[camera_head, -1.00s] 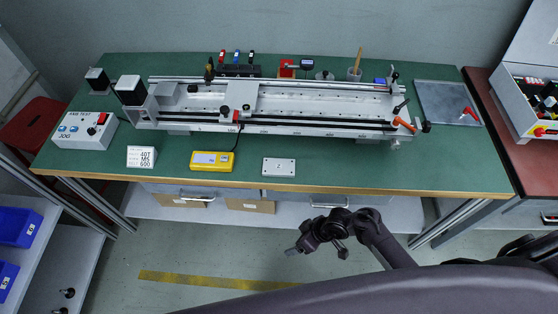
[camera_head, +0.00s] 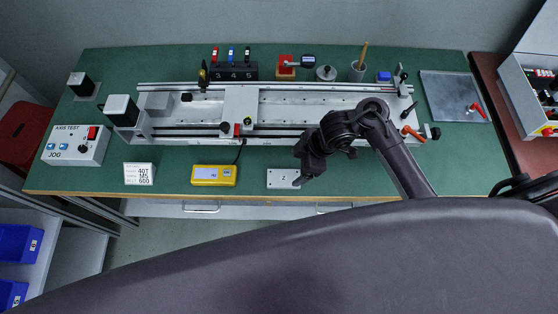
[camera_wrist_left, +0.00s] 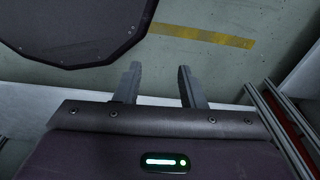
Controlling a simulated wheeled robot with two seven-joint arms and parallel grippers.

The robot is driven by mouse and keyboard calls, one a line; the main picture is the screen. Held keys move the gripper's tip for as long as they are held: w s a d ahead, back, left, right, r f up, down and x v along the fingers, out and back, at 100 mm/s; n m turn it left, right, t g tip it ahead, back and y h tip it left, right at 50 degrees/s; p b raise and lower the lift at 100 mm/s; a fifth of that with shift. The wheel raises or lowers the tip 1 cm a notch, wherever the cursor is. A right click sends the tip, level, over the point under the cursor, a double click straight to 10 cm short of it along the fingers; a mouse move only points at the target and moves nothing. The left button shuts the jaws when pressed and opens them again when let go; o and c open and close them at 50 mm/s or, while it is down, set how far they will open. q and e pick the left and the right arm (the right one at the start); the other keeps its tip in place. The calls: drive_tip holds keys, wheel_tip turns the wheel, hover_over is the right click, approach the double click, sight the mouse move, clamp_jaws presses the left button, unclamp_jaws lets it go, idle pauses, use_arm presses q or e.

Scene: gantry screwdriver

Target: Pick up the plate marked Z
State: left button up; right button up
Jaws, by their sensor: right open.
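The plate marked Z (camera_head: 282,179) is a small light-grey rectangle lying flat on the green bench near its front edge, in the head view. My right gripper (camera_head: 299,182) is open at the plate's right end, pointing down, and covers part of that end. Whether its fingers touch the plate I cannot tell. My left gripper (camera_wrist_left: 156,84) shows only in the left wrist view, its two fingers apart and nothing between them, over the floor.
A yellow meter (camera_head: 214,175) and a white label block (camera_head: 139,174) lie left of the plate. The gantry rail (camera_head: 190,132) runs behind it. A grey tray (camera_head: 452,97) lies at the back right. The green bench top (camera_head: 440,165) is clear at front right.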

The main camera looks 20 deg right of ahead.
sight(285, 178)
drive_tip(key=shift+w+a+f, duration=0.1)
drive_tip(key=shift+f, duration=0.25)
drive_tip(key=f, duration=0.1)
drive_tip(key=a+f, duration=0.1)
drive_tip(key=f+b, duration=0.1)
drive_tip(key=shift+s+a+f, duration=0.2)
drive_tip(key=shift+s+a, duration=0.1)
drive_tip(key=x, duration=0.2)
drive_tip(key=shift+w+a+f+b, duration=0.1)
drive_tip(key=shift+w+f+b, duration=0.05)
drive_tip(key=shift+f+b, duration=0.15)
drive_tip(key=shift+w+f, duration=0.1)
drive_tip(key=shift+f, duration=0.1)
use_arm(q)
drive_tip(key=shift+s+f, duration=0.45)
drive_tip(key=shift+s, duration=0.2)
drive_tip(key=shift+s+f, duration=0.4)
drive_tip(key=shift+s, duration=0.2)
use_arm(e)
drive_tip(key=c, duration=1.2)
